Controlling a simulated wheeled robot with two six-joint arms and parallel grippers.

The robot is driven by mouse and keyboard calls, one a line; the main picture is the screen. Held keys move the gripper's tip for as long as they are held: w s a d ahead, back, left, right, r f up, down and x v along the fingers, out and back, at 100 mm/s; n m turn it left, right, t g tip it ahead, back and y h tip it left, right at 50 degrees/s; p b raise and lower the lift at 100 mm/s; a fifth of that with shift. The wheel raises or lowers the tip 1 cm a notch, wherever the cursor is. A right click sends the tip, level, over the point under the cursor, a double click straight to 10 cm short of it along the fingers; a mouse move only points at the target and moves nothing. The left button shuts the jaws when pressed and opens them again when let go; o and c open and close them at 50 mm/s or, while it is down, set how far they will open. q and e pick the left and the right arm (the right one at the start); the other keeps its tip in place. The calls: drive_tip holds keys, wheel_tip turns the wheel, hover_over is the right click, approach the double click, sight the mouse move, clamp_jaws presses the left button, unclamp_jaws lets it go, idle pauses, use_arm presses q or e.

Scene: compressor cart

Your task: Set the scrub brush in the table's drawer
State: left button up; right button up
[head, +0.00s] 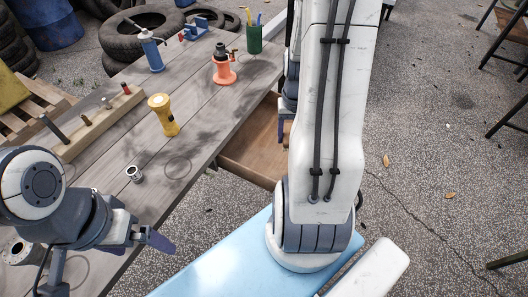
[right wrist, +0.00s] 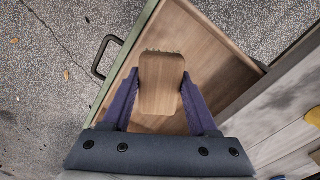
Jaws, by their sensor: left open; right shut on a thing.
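The scrub brush (right wrist: 161,88) shows in the right wrist view as a wooden block with bristles along its far end. My right gripper (right wrist: 160,76) is shut on it, one finger on each side. The brush is over the open drawer (right wrist: 209,62), inside its outline; I cannot tell whether it touches the drawer floor. In the head view the drawer (head: 252,150) sticks out from the table's right side, partly hidden by my right arm, which also hides the brush. My left gripper (head: 150,238) is open and empty above the table's near end.
The wooden table (head: 205,112) bears a yellow flashlight (head: 163,115), an orange-red item (head: 224,68), a blue bottle (head: 150,51), a green cup (head: 254,40) and a peg block (head: 100,122). The drawer has a dark handle (right wrist: 101,57) at its front. Concrete floor lies to the right.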

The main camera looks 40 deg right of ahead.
wheel_tip(320, 180, down, 3)
drive_tip(key=s+d+m+b, duration=0.1)
drive_tip(key=s+d+b, duration=0.1)
drive_tip(key=s+b, duration=0.1)
drive_tip(key=b, duration=0.1)
hover_over(267, 158)
wheel_tip(267, 158, down, 7)
drive_tip(key=shift+f, duration=0.1)
use_arm(q)
wheel_tip(267, 158, down, 6)
drive_tip(key=shift+f+b, duration=0.25)
drive_tip(key=shift+b, duration=0.1)
use_arm(e)
drive_tip(key=shift+f, duration=1.9)
use_arm(q)
drive_tip(key=shift+f, duration=0.1)
use_arm(e)
drive_tip(key=shift+f, duration=0.1)
drive_tip(key=o, duration=1.4)
drive_tip(key=shift+a, duration=0.1)
use_arm(q)
wheel_tip(267, 158, up, 2)
drive_tip(key=shift+r+p, duration=0.2)
drive_tip(key=shift+p, duration=0.9)
use_arm(e)
wheel_tip(267, 158, up, 12)
drive_tip(key=shift+r, duration=0.15)
